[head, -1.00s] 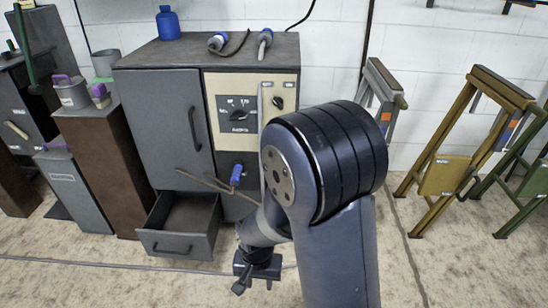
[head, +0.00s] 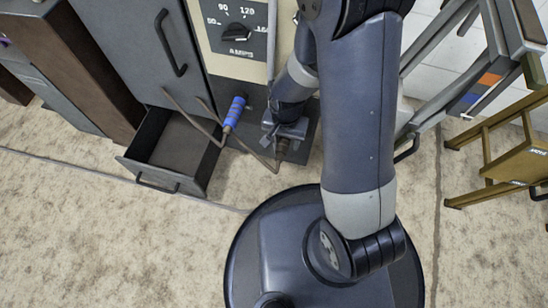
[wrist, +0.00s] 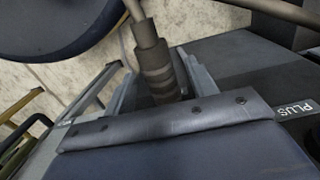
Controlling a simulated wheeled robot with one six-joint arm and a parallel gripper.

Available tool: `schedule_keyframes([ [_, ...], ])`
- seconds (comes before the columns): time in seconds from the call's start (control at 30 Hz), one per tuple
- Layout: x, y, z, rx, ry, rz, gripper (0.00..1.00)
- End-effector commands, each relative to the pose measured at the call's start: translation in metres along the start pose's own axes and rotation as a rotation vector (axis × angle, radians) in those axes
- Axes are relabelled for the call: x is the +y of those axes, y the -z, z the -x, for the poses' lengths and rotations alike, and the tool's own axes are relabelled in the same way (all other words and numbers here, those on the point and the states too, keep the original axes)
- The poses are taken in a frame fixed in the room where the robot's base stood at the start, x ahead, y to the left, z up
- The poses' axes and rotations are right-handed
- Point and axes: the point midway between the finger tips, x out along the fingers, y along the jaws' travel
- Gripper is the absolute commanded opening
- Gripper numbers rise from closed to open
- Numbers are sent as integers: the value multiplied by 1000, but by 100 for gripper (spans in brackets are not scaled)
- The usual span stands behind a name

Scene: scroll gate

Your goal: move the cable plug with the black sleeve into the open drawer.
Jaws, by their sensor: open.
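A cable plug with a dark sleeve (head: 282,149) sits at the lower front of the cabinet, on a brownish cable. My gripper (head: 280,137) is right at this plug, low beside the cabinet. In the wrist view the plug (wrist: 152,58) lies between the two fingers of my gripper (wrist: 160,88), which are apart. Whether either finger touches it I cannot tell. The plug's far end is hidden by the gripper. The open drawer (head: 160,180) juts out at the cabinet's bottom left and looks empty.
A plug with a blue sleeve (head: 235,111) stands between the drawer and my gripper, with cable loops around it. The grey cabinet (head: 140,50) rises behind. A yellow folding frame (head: 500,150) stands at the right.

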Motion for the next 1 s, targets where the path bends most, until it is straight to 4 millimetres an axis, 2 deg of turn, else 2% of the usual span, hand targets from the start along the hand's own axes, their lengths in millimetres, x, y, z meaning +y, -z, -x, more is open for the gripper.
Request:
schedule_keyframes([
  [0.3, 0, 0, 0, 0, 0, 0, 54],
  [0.93, 0, 0, 0, 0, 0, 0, 2],
  [0.97, 0, 0, 0, 0, 0, 0, 27],
  [1.0, 0, 0, 0, 0, 0, 0, 24],
])
